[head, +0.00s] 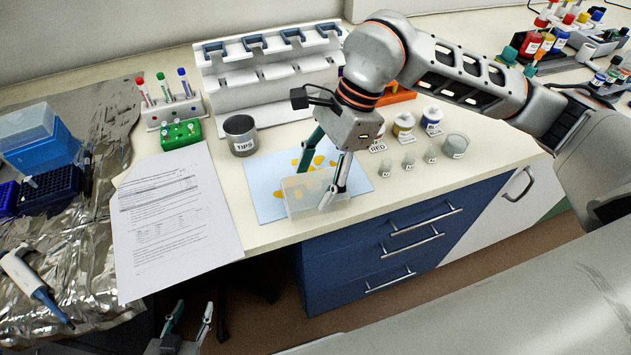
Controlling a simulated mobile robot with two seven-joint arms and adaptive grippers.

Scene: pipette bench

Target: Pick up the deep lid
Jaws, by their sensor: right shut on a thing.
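The deep lid (302,199) is a clear, box-shaped piece at the front of the light blue sheet with yellow patches, near the bench's front edge. My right gripper (318,186) reaches down from above and is shut on the deep lid, with one finger at its near right side and the other behind it. I cannot tell whether the lid touches the sheet. My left gripper (190,319) is at the bottom of the head view, below the bench's front edge, its fingers apart and empty.
The blue sheet (262,180) lies under the lid. A metal TIPS cup (240,135), a green rack (181,134) and printed paper (170,215) are to the left. Small glass cups (409,162) and labelled jars (403,124) stand to the right. A white pipette stand (262,75) is behind.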

